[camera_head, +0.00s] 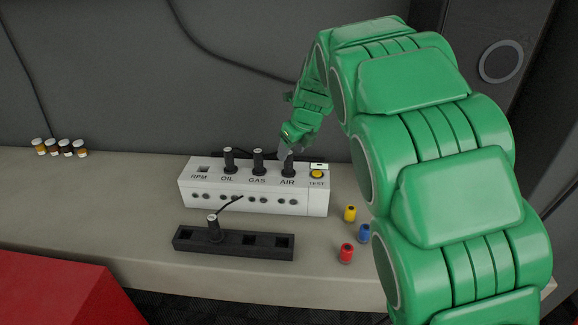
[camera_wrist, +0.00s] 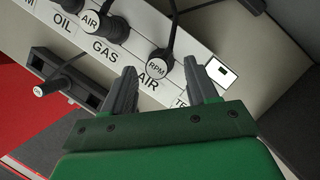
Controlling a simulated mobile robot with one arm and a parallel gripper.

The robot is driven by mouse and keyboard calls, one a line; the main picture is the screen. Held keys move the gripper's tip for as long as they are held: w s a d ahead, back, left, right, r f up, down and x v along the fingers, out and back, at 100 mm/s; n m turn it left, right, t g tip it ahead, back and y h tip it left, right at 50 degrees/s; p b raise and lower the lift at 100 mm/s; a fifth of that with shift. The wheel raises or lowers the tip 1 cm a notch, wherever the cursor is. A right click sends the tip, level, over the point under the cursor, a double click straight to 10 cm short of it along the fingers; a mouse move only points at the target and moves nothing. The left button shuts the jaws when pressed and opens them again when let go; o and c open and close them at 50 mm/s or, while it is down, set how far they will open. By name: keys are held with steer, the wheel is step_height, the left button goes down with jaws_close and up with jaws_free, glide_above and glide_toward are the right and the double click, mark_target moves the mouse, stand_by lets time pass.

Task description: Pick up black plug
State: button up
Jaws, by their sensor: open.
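Black plugs with pale round caps stand in the OIL (camera_head: 229,160), GAS (camera_head: 258,161) and AIR (camera_head: 289,166) sockets of the white box (camera_head: 255,205). Another black plug (camera_head: 213,228) stands in the black holder (camera_head: 190,241), with a thin dark lead or rod rising rightwards beside it. My gripper (camera_head: 287,150) is at the AIR plug, partly hiding it. In the wrist view my gripper (camera_wrist: 158,70) is open, and a plug with an RPM cap (camera_wrist: 156,64) shows between its fingertips. I cannot tell whether they touch. A plug capped AIR (camera_wrist: 90,19) is to its left.
A yellow test button (camera_head: 317,174) is on the box's right end. Yellow (camera_head: 350,213), blue (camera_head: 363,233) and red (camera_head: 346,254) small cylinders stand right of the box. Several small jars (camera_head: 59,147) stand at the far left. The bench (camera_head: 120,205) is clear left of the box.

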mark_target(289, 166)
steer(key=shift+x, duration=2.55)
steer(key=shift+a, duration=0.1)
steer(key=c, duration=0.9)
steer(key=shift+r, duration=0.15)
